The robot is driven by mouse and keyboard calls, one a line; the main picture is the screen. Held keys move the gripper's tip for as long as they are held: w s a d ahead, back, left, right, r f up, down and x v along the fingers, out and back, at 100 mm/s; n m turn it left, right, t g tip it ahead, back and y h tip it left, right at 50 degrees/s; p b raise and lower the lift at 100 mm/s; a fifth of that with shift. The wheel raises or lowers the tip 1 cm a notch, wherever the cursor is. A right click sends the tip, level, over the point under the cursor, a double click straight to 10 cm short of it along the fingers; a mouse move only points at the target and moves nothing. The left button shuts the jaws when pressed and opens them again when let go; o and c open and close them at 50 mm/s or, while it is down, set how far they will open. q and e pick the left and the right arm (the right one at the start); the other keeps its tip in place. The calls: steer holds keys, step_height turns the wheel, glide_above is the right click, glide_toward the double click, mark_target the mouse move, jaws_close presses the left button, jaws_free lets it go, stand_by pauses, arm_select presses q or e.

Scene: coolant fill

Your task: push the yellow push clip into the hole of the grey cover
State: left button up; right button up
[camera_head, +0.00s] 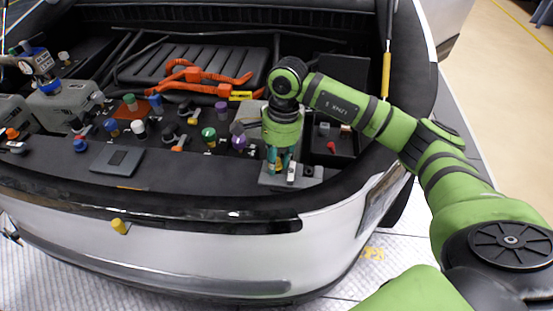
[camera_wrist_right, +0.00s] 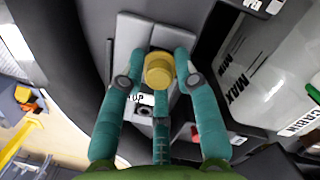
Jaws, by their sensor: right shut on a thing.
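The yellow push clip (camera_wrist_right: 158,72) shows in the right wrist view as a round yellow head between the teal fingers of my right gripper (camera_wrist_right: 158,80). The gripper is shut on it. The grey cover also shows behind the clip in the wrist view (camera_wrist_right: 129,40). A dark round spot on the cover, right of the fingers in the head view, looks like a hole. The clip's lower end is hidden. My left gripper is not in view.
Several coloured caps and connectors stand left of the gripper, among them a purple cap (camera_head: 238,142). Orange cables (camera_head: 200,75) lie behind. A dark box with a red part (camera_head: 331,146) is to the right. Another yellow piece (camera_head: 119,226) is on the bumper.

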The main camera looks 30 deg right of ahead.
steer(key=o, duration=0.8)
steer(key=shift+s+f, duration=0.1)
steer(key=shift+f, duration=0.1)
steer(key=r, duration=0.4)
steer(key=d+r, duration=0.1)
steer(key=r, duration=0.7)
steer(key=shift+w+d, duration=0.2)
steer(key=shift+w, duration=0.05)
